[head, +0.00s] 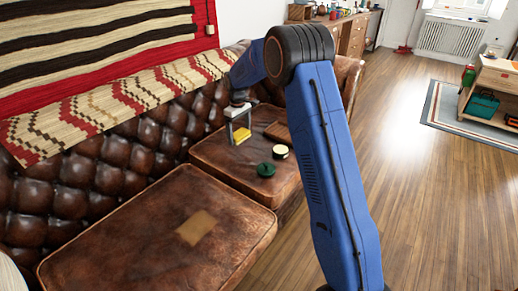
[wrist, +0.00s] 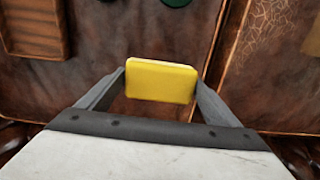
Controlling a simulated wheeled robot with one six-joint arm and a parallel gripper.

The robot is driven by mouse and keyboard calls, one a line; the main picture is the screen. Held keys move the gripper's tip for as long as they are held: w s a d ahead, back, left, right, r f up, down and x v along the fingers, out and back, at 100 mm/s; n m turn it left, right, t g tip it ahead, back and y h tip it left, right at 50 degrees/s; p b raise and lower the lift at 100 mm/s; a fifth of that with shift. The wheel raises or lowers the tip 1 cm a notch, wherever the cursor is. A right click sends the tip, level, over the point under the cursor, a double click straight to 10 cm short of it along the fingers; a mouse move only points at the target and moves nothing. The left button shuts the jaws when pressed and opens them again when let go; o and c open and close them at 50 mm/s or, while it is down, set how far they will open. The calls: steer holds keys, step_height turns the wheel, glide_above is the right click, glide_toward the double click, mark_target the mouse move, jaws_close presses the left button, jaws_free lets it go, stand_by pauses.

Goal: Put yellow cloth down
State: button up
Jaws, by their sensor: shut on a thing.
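The yellow cloth (wrist: 160,81) is a small folded, block-like piece held between the two fingers of my gripper (wrist: 160,85) in the wrist view. In the head view the yellow cloth (head: 241,135) shows at the tips of my gripper (head: 239,130), over the far brown leather sofa cushion (head: 215,155). The fingers are shut on its two sides. I cannot tell whether the cloth touches the cushion.
A dark green round item (head: 266,170), a cream-topped round item (head: 280,152) and a brown tray-like item (head: 278,132) lie on the same cushion. The near cushion (head: 130,235) has a tan patch (head: 196,228). The tufted backrest (head: 95,180) stands behind.

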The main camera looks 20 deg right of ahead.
glide_above(242, 155)
step_height(242, 155, down, 5)
steer(key=shift+s+f, duration=0.15)
steer(key=shift+f, duration=2.35)
steer(key=o, duration=1)
steer(key=shift+a+f, duration=0.1)
